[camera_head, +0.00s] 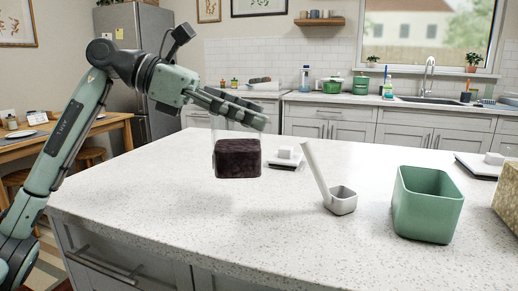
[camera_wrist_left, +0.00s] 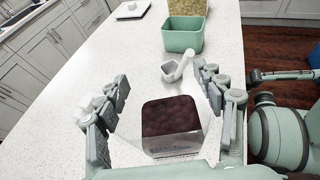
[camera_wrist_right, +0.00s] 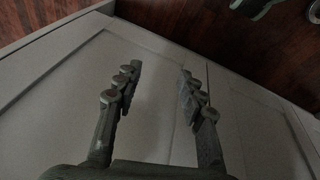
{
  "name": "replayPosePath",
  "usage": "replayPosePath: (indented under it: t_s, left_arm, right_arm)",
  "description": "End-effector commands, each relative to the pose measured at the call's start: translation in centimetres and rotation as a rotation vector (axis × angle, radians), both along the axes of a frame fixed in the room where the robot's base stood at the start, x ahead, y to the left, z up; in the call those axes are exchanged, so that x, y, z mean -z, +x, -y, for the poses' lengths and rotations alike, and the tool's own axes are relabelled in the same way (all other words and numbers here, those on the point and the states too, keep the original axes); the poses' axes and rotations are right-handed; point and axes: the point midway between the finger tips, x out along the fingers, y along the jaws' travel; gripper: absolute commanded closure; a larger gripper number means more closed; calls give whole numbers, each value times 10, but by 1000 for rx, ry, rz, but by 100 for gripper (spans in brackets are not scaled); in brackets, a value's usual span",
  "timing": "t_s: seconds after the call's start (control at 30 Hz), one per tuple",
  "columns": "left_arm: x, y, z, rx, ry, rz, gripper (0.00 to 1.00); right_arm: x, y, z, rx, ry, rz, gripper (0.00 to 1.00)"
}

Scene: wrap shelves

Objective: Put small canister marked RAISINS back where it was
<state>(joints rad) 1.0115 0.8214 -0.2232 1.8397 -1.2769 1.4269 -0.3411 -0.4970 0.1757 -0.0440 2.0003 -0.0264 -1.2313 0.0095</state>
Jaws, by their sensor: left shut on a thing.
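A clear canister with dark contents (camera_head: 237,158) hangs upright from my left gripper (camera_head: 236,108), over the left part of the white counter. Its dark fill (camera_wrist_left: 170,116) also shows in the left wrist view, between the fingers of my left gripper (camera_wrist_left: 160,95), which is shut on it. A label on its side is too small to read. My right gripper (camera_wrist_right: 158,82) shows only in its own wrist view, open and empty, in front of grey panels and above a wood floor.
On the counter (camera_head: 150,215) stand a grey scoop (camera_head: 341,203) with a raised handle, an open green bin (camera_head: 428,208) and a speckled tan container (camera_head: 508,198) at the right edge. Flat plates with white blocks lie behind (camera_head: 285,160) and far right (camera_head: 484,166). The front left is clear.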

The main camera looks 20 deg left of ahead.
Motion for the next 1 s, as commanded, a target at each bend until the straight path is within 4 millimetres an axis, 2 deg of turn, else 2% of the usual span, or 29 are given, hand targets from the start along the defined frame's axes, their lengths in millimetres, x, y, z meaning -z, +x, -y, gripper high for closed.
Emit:
replayPosePath:
  t_s: [0.1,0.3,0.37,0.63,1.0]
  left_arm:
    - [13,25,6,1,-4,-2,87]
    - [27,46,9,0,-2,2,87]
    - [30,48,10,0,-2,2,87]
    - [65,48,10,1,-2,0,87]
    - [70,48,9,0,-1,3,87]
  right_arm:
    - [7,-1,0,1,4,-5,60]
    - [15,-3,0,1,8,-11,60]
    - [17,-3,0,1,9,-12,60]
    - [20,-5,0,2,11,-16,60]
    - [22,-5,-1,1,10,-16,60]
